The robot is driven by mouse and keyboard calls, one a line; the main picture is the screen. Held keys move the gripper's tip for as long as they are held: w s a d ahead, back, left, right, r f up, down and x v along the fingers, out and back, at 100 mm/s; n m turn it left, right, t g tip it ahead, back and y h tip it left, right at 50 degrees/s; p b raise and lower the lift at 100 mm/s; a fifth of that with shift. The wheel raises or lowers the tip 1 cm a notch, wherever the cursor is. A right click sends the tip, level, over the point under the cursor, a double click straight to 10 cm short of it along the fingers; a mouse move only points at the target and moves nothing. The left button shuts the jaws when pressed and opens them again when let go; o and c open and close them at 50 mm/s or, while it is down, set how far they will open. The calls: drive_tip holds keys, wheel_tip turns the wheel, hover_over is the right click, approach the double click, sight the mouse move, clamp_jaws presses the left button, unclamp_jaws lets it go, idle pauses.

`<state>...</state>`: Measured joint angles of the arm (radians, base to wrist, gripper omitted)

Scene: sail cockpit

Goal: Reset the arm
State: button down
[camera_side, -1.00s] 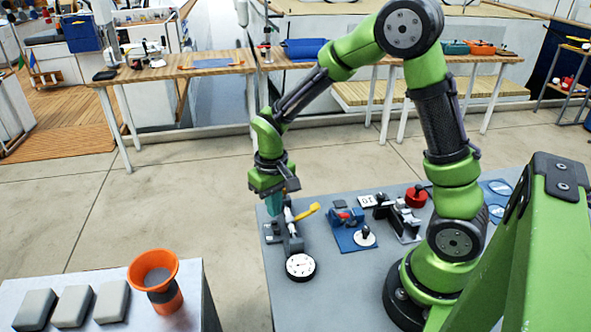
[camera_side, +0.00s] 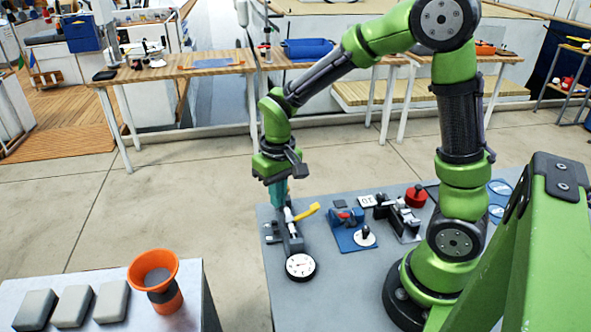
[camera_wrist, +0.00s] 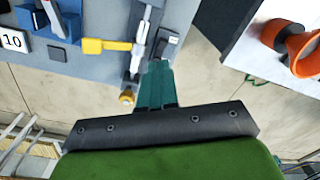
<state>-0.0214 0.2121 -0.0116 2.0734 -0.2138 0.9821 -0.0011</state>
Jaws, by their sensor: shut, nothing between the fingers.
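My green arm reaches over the left part of the grey table (camera_side: 340,300). My gripper (camera_side: 279,200) points down, with teal fingers shut and empty. In the side view its tips are just above or beside a grey device with a white lever and yellow handle (camera_side: 307,212); I cannot tell whether they touch it. In the wrist view the shut fingers (camera_wrist: 156,72) lie just below the white lever (camera_wrist: 140,45), and the yellow handle (camera_wrist: 103,46) is to their left.
A round white gauge (camera_side: 300,266) is at the device's front end. A blue base with a white knob (camera_side: 364,238), a black and grey mechanism (camera_side: 404,222) and a red knob (camera_side: 416,195) stand to the right. An orange funnel (camera_side: 153,268) and grey blocks (camera_side: 72,306) are on another table.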

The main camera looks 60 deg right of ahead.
drive_tip(key=s+a+r+t+y, duration=0.1)
drive_tip(key=s+a+r+t, duration=0.1)
drive_tip(key=s+r+t, duration=0.5)
drive_tip(key=shift+s+a+r+m+y, duration=0.15)
drive_tip(key=shift+s+r+m+y, duration=0.2)
drive_tip(key=shift+s+r, duration=2.55)
